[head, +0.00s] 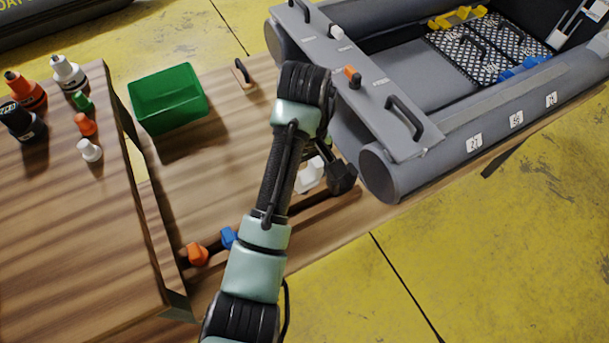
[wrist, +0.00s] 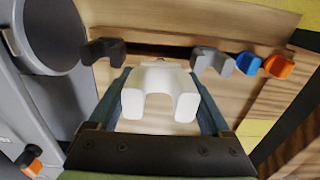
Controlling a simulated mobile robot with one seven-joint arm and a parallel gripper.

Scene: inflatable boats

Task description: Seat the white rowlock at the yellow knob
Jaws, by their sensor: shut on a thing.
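The white rowlock (wrist: 160,84) is a U-shaped piece with its two prongs toward the wrist camera. My gripper (wrist: 160,100) is shut on it, one finger on each side. In the head view the rowlock (head: 310,175) shows partly behind my arm, near the dark rail. I cannot tell whether it touches the rail. I make out no clear yellow knob. The grey board (head: 385,110) on the boat's near end carries a white knob (head: 337,32), an orange knob (head: 350,71) and a dark knob (head: 355,83). Yellow pieces (head: 457,17) lie farther inside the boat.
Along the rail sit orange (head: 197,253), blue (head: 228,237), grey (wrist: 212,62) and black (wrist: 103,50) rowlocks. A green bin (head: 168,97) stands on the wooden surface. Several bottles (head: 67,72) stand at left. Black handles (head: 404,117) rise from the boat's board.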

